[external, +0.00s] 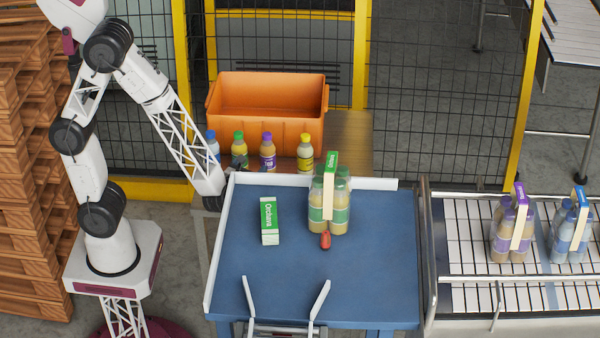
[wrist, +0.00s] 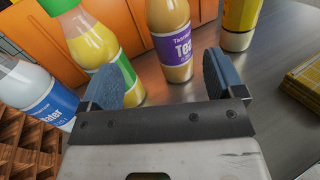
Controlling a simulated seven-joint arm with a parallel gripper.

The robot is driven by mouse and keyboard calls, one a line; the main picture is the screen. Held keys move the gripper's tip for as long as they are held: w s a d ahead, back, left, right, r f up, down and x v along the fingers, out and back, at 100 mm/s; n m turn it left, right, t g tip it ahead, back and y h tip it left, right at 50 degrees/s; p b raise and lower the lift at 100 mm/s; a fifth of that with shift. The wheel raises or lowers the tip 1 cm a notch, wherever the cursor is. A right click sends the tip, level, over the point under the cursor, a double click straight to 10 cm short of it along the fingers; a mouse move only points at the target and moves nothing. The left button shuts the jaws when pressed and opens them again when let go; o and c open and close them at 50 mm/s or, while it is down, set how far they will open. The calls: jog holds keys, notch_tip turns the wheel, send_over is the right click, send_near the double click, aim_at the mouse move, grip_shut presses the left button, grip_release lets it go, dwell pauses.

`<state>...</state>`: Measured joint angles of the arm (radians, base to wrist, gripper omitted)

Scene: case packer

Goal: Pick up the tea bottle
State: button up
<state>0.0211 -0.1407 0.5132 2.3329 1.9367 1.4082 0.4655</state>
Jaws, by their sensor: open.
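The tea bottle (external: 267,152) has a purple cap and a purple label and stands upright in a row of bottles in front of the orange crate. In the wrist view the tea bottle (wrist: 172,42) stands ahead of my gripper, between the lines of its two fingers, with its cap out of frame. My gripper (wrist: 165,80) is open and empty, with the tea bottle beyond the fingertips. In the external view my gripper (external: 238,165) is low beside the row, near the green-capped bottle.
A green-capped bottle (wrist: 98,45) stands close by the left finger, and a water bottle (wrist: 38,88) is further left. A yellow bottle (wrist: 239,22) stands to the right. The orange crate (external: 265,126) is behind. A blue table (external: 270,290) holds a green carton (external: 269,222) and a bottle pack (external: 342,205).

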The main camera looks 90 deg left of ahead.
aim_at(263, 162)
jog(key=shift+w+a+f+n, duration=0.15)
jog(key=shift+w+f, duration=0.25)
jog(key=shift+f, duration=0.2)
jog(key=shift+w+a+f+n, duration=0.1)
jog(key=shift+w+f+n, duration=0.05)
jog(key=shift+w+f, duration=0.35)
jog(key=shift+s, duration=0.1)
jog(key=shift+x, duration=1.25)
jog(key=shift+a, duration=0.1)
jog(key=shift+x, duration=2.5)
jog(key=c, duration=1.2)
jog(key=shift+r, duration=0.15)
